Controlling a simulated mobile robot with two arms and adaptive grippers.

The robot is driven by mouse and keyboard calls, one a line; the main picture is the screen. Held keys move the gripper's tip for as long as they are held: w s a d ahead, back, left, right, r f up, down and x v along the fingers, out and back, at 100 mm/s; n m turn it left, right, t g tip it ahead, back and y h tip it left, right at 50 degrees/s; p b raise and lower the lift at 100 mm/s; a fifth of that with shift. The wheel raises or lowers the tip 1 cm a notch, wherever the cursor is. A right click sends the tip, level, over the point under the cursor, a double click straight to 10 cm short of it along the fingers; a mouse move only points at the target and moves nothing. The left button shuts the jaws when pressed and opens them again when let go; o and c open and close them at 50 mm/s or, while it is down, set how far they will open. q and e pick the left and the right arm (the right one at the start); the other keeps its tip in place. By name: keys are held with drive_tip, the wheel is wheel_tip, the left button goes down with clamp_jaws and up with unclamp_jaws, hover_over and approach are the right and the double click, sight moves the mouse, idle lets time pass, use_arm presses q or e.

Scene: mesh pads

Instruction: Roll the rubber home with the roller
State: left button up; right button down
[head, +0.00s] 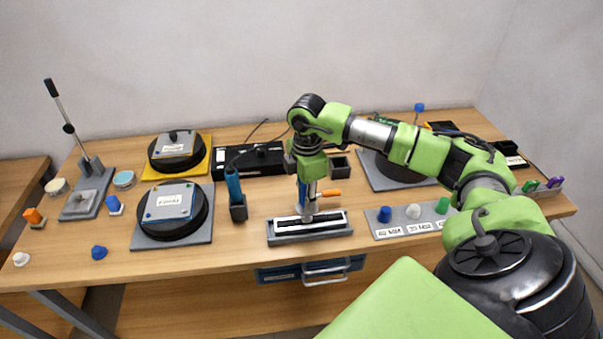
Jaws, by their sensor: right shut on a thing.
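My right gripper (307,192) reaches down from above at the middle of the table and is shut on the roller. The roller's orange handle (331,192) seems to stick out to the right beside the fingers. Its lower end is small and partly hidden. Below the gripper is a grey block with a white frame (340,219) around a dark strip, which looks like the rubber. The roller end appears at or just above this strip; I cannot tell whether it touches. How deep the rubber sits is too small to tell. My left gripper is out of view.
To the left stand round black pads with labelled plates (169,203), a blue-handled tool in a holder (236,190) and a lever press (82,200). To the right is a grey strip with coloured knobs (413,221). A drawer handle (326,272) is below the table's front edge.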

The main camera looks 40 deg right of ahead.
drive_tip(key=shift+s+d+f, duration=0.1)
drive_tip(key=shift+s+d, duration=0.35)
drive_tip(key=shift+d, duration=0.2)
drive_tip(key=shift+s+d, duration=0.4)
drive_tip(key=shift+d, duration=0.25)
drive_tip(key=shift+s+d+b, duration=0.45)
drive_tip(key=shift+s+d, duration=0.1)
drive_tip(key=shift+d, duration=0.35)
drive_tip(key=shift+s+d, duration=0.1)
drive_tip(key=shift+d, duration=0.05)
drive_tip(key=shift+s+d+b, duration=0.25)
drive_tip(key=shift+s+d, duration=0.25)
drive_tip(key=shift+d, duration=0.3)
drive_tip(key=shift+s+d+b, duration=0.25)
drive_tip(key=shift+s+d, duration=0.25)
drive_tip(key=shift+d, duration=0.3)
